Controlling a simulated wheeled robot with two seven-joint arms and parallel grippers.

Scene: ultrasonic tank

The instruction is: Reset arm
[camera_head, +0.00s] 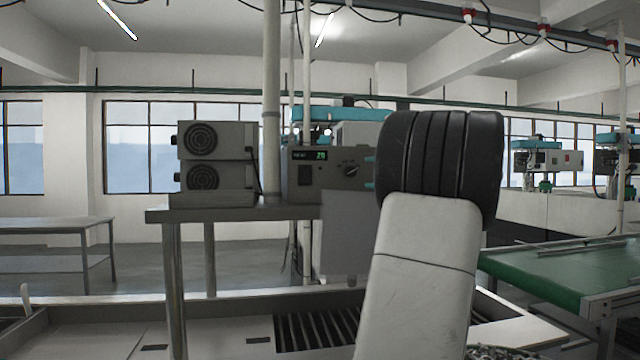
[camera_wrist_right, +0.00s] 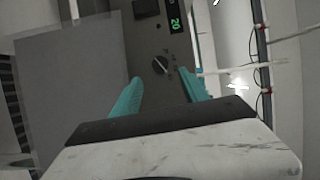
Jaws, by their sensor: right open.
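My right gripper (camera_wrist_right: 160,76) shows in the right wrist view as two teal fingers standing apart with nothing between them. Behind the gap is the grey control box (camera_wrist_right: 148,32) with a dark round knob (camera_wrist_right: 160,65) and a green display reading 20. In the head view my right arm rises in front of the scene, and its dark wrist hides most of the gripper. Slivers of teal fingertip show right of the knob (camera_head: 351,170) on the control box (camera_head: 305,185). I cannot tell whether the fingers touch the box. My left gripper is in neither view.
The control box and two stacked grey fan units (camera_head: 215,160) stand on a metal shelf (camera_head: 240,213) beside a vertical pipe (camera_head: 271,80). A grey tank edge with a dark grate (camera_head: 315,330) lies below. A green conveyor (camera_head: 560,270) is at right, an empty table (camera_head: 50,224) at left.

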